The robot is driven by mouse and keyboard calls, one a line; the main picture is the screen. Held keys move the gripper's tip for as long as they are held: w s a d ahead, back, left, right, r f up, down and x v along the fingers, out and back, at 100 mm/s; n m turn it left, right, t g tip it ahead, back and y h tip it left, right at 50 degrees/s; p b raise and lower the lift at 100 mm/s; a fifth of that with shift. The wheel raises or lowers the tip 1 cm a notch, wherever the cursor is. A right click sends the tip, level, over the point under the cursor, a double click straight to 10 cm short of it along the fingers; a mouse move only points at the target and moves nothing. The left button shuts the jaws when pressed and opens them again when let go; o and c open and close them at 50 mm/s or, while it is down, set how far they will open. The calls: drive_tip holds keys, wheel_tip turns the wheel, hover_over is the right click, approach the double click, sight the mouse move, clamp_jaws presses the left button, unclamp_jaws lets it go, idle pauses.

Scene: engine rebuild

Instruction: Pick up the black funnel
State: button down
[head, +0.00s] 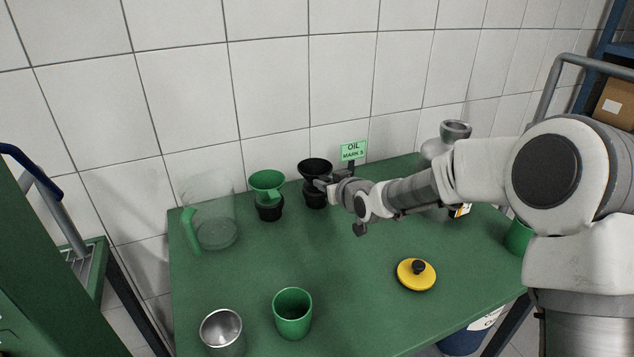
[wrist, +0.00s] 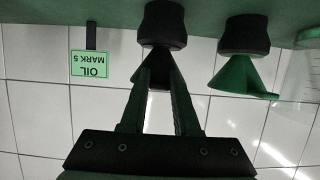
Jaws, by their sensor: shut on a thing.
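The black funnel (head: 314,166) stands upright, wide mouth up, in a black cup-like holder (head: 315,197) at the back of the green table. In the upside-down wrist view the funnel (wrist: 158,62) sits between the two fingers, with its holder (wrist: 163,20) beyond it. My gripper (head: 325,182) reaches it from the right and is shut on the funnel; the fingers also show in the wrist view (wrist: 160,75). The funnel's lower end is hidden in the holder.
A green funnel (head: 267,182) in a similar holder stands close on the left, beside a clear jug (head: 216,225). The OIL MARK 5 sign (head: 352,151) is just behind. A green cup (head: 292,314), metal cup (head: 222,330) and yellow lid (head: 416,275) lie in front. The table's middle is clear.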

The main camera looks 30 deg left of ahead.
drive_tip(key=shift+r, duration=0.15)
wheel_tip(320, 180, up, 4)
drive_tip(key=shift+r+p, duration=0.1)
drive_tip(key=shift+p, duration=0.3)
drive_tip(key=d+r+p, duration=0.3)
drive_tip(key=d+r, duration=0.3)
drive_tip(key=d, duration=0.5)
drive_tip(key=shift+w+d+r+p, duration=0.25)
drive_tip(key=shift+w+d+p, duration=0.05)
drive_tip(key=shift+w+d, duration=0.1)
